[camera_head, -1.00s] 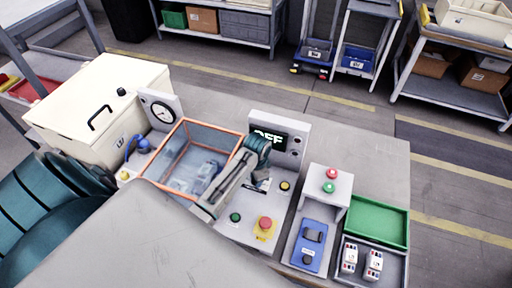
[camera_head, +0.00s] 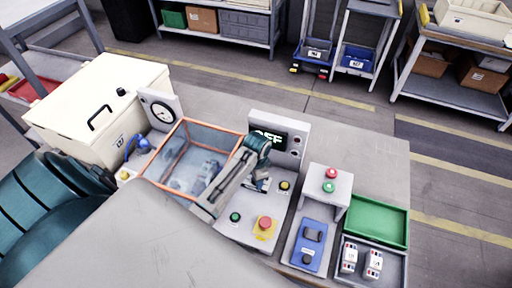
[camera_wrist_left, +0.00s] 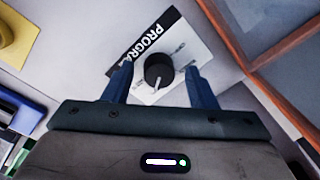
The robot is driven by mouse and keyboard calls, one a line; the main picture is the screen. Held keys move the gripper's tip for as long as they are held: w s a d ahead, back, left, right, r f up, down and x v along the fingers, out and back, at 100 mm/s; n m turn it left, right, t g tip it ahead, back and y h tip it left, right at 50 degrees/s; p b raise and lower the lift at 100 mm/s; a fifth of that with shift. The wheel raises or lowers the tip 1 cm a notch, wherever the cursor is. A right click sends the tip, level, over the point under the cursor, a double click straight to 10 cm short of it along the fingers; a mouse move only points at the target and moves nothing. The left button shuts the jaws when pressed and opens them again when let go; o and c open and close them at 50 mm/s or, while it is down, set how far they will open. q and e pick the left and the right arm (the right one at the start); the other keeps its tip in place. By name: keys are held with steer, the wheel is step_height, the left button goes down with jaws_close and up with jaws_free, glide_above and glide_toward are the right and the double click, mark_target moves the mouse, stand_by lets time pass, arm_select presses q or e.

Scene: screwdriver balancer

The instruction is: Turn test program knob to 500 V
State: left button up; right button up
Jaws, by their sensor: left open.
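The test program knob (camera_wrist_left: 158,70) is a black round knob with a white pointer mark, on a white plate with a black label whose visible letters read "PROGRA". The position markings around it are too small to read. My left gripper (camera_wrist_left: 160,68) is open, with one blue finger on each side of the knob; I cannot tell whether they touch it. In the head view my left gripper (camera_head: 262,184) is over the tester panel, below the display (camera_head: 268,138) reading "OFF", and hides the knob. My right gripper is not in view.
A clear box with an orange frame (camera_head: 208,127) stands left of the gripper. A red emergency button (camera_head: 265,222), a green button (camera_head: 235,217) and a yellow button (camera_head: 284,185) are close by. A blue device (camera_head: 309,246) and a green tray (camera_head: 376,220) are right.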

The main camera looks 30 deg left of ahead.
arm_select(q)
steer(key=shift+r, duration=0.55)
step_height(320, 180, up, 10)
steer(key=b, duration=0.2)
steer(key=shift+s+d+b, duration=0.15)
steer(key=shift+d+b, duration=0.05)
steer(key=shift+b, duration=0.1)
steer(key=shift+f, duration=0.1)
